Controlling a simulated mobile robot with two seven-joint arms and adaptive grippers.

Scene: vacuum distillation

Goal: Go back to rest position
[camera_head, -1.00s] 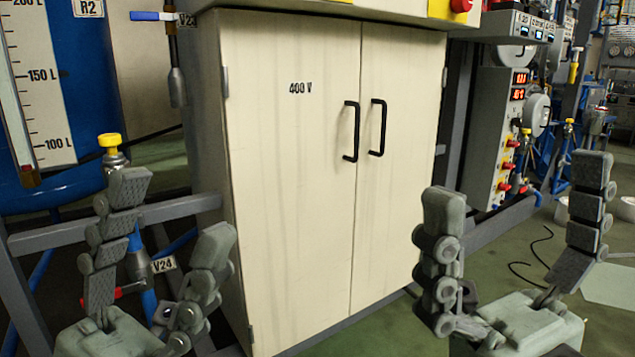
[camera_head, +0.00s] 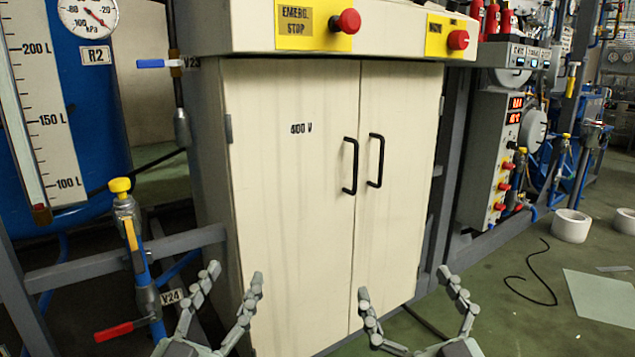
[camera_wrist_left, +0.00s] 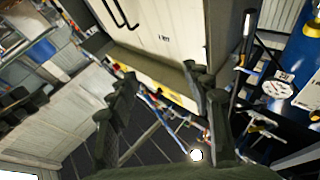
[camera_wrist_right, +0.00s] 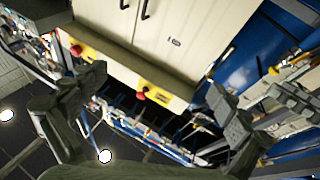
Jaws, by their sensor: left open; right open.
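My left gripper (camera_head: 232,285) is low in the head view, in front of the left cabinet door. Its fingers are spread and nothing is between them. My right gripper (camera_head: 411,290) is low in front of the right door's lower edge, also spread and empty. Both stand apart from each other. In the left wrist view the fingers (camera_wrist_left: 165,95) are open with the cabinet beyond them. In the right wrist view the fingers (camera_wrist_right: 155,100) are also wide apart and empty.
A cream cabinet (camera_head: 290,210) marked 400 V has two black handles and red buttons (camera_head: 348,21) above. Left are a blue tank (camera_head: 90,150), a yellow-capped valve (camera_head: 121,186) and a red lever (camera_head: 113,332). Right are white rolls (camera_head: 571,226), a black cable (camera_head: 535,285) and open green floor.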

